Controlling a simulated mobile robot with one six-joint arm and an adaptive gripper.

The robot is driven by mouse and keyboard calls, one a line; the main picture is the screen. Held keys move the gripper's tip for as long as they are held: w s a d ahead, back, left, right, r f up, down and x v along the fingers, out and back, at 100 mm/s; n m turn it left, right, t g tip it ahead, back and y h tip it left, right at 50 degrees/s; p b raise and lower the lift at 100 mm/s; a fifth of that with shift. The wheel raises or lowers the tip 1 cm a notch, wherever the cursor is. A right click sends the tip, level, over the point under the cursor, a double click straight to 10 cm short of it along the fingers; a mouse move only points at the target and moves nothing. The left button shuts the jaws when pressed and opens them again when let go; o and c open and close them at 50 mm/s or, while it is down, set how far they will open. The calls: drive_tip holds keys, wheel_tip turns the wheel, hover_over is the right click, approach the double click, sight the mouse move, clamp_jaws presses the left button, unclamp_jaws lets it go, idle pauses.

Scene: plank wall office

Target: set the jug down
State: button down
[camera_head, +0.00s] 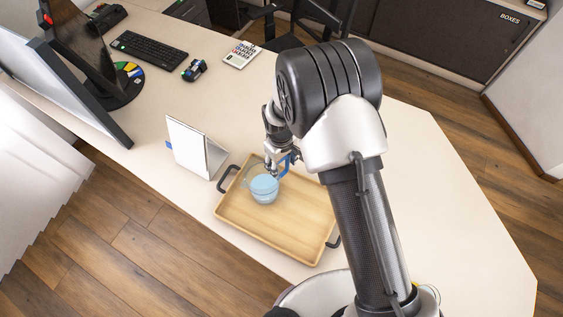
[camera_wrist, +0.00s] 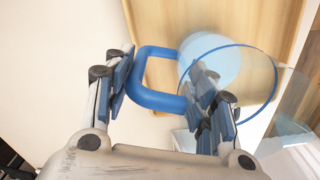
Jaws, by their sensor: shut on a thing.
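The jug (camera_head: 263,186) is clear with a blue rim and blue handle, and it holds something pale blue. It is upright over the left part of a wooden tray (camera_head: 290,243). I cannot tell whether its base touches the tray. My gripper (camera_head: 273,167) is shut on the jug's handle. In the wrist view the blue handle (camera_wrist: 147,62) lies between the fingers of my gripper (camera_wrist: 165,95), and the jug's round rim (camera_wrist: 273,70) shows at the right. My arm hides part of the tray's right side in the head view.
The tray has dark handles and stands on a pale desk (camera_head: 440,190). A white standing card (camera_head: 190,147) is just behind the tray. A calculator (camera_head: 242,53), keyboard (camera_head: 149,48) and monitor (camera_head: 85,75) are farther back. The desk's right side is clear.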

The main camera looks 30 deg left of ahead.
drive_tip(key=shift+f, duration=0.1)
drive_tip(key=c, duration=0.7)
unclamp_jaws()
wheel_tip(320, 180, up, 12)
drive_tip(key=shift+s+r+p, duration=0.1)
drive_tip(key=shift+s+p, duration=0.05)
drive_tip(key=shift+p, duration=0.7)
drive_tip(key=shift+r, duration=0.1)
